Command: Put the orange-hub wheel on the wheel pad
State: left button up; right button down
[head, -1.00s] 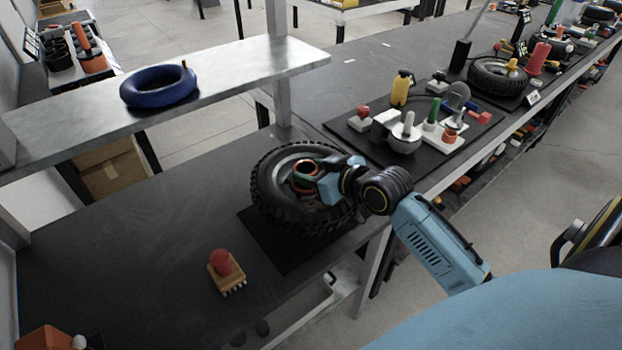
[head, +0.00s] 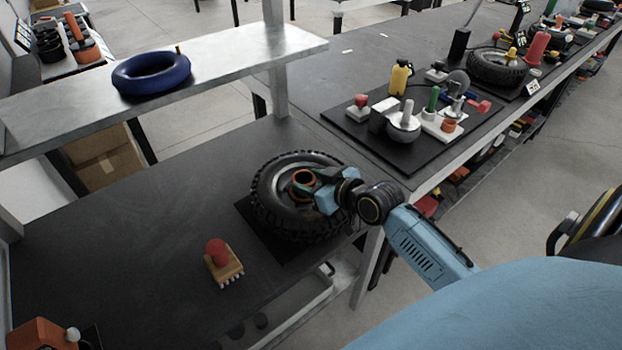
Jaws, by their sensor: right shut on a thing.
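The orange-hub wheel (head: 272,205), a black knobby tyre with an orange ring at its hub (head: 303,179), lies nearly flat over the black wheel pad (head: 257,241) on the dark bench. The pad shows as a dark square past the tyre's near and left sides. Whether the tyre touches the pad is not clear. My right gripper (head: 314,182) reaches in from the right and is shut on the wheel at its hub; its fingertips are partly hidden. My left gripper is not in view.
A red-knobbed brush (head: 223,262) stands on the bench left of the pad. A blue ring (head: 151,73) lies on the metal shelf (head: 230,58). A dark board (head: 402,158) with several tools is at the right.

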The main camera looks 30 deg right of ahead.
jog(key=shift+w+r, duration=0.15)
jog(key=shift+r, duration=0.05)
jog(key=c, duration=1)
grip_release()
jog(key=shift+f, duration=0.25)
jog(key=o, duration=0.3)
jog(key=shift+s, duration=0.2)
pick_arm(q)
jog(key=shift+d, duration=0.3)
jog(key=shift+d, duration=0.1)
pick_arm(e)
jog(key=shift+r, duration=0.1)
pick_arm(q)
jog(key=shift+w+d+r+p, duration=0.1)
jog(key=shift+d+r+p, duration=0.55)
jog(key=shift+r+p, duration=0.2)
pick_arm(e)
jog(key=v, duration=1.2)
jog(key=shift+r, duration=0.15)
